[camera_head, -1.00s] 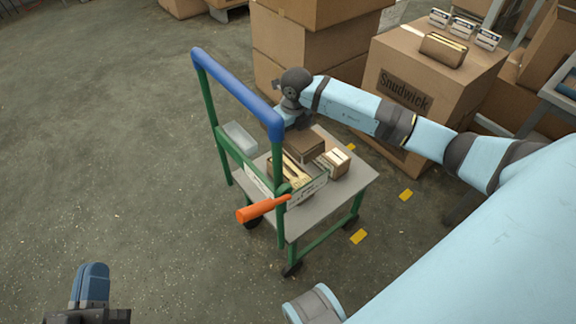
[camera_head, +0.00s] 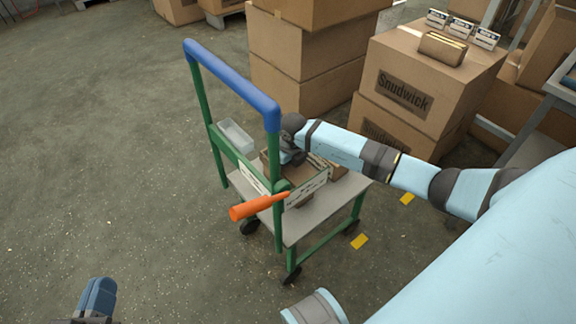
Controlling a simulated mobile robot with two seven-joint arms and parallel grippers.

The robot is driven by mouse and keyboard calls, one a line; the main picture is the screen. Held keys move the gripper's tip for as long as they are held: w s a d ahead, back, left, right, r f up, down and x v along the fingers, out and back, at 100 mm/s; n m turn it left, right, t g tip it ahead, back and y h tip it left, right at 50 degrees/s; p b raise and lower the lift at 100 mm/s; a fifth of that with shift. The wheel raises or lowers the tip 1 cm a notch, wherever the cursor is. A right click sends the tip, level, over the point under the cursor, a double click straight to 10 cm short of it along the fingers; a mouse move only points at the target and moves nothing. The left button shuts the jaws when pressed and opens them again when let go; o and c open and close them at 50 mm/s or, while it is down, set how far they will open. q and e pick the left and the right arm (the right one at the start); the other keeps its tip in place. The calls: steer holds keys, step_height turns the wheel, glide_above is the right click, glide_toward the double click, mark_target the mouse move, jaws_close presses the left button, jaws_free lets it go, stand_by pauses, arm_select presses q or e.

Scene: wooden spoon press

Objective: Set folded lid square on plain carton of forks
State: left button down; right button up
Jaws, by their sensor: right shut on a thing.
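My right gripper (camera_head: 291,157) is over the cart, behind the green post, and is shut on the brown folded lid (camera_head: 309,176). The lid is above the carton of forks, which is now mostly hidden by the lid, the post and a white label plate. I cannot tell whether the lid touches the carton or sits square on it. Another small carton (camera_head: 340,182) stands to the right on the cart, partly hidden by my arm. My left gripper (camera_head: 97,296) is at the bottom left edge, away from the cart; its jaw opening does not show clearly.
The cart (camera_head: 320,212) has a blue handle (camera_head: 232,85), an orange grip (camera_head: 257,206) and a clear bin (camera_head: 236,135). Large cartons (camera_head: 412,85) stand behind it, one with a brown box (camera_head: 442,48) on top. The floor at left is clear.

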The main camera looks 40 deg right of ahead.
steer(key=shift+r, duration=0.1)
steer(key=shift+f, duration=0.6)
steer(key=o, duration=0.6)
arm_select(q)
steer(key=shift+f, duration=0.35)
arm_select(e)
steer(key=shift+r, duration=0.1)
steer(key=shift+r, duration=0.3)
arm_select(q)
step_height(320, 180, up, 7)
steer(key=t+p, duration=0.2)
steer(key=p, duration=0.2)
steer(key=shift+s+a+n+t, duration=0.15)
steer(key=shift+a+n+t, duration=0.15)
arm_select(e)
step_height(320, 180, up, 12)
steer(key=s, duration=0.1)
steer(key=shift+s+r, duration=0.2)
steer(key=shift+s, duration=0.05)
arm_select(q)
steer(key=shift+s+f, duration=0.1)
steer(key=shift+f, duration=0.05)
arm_select(e)
steer(key=shift+s+d+f, duration=0.1)
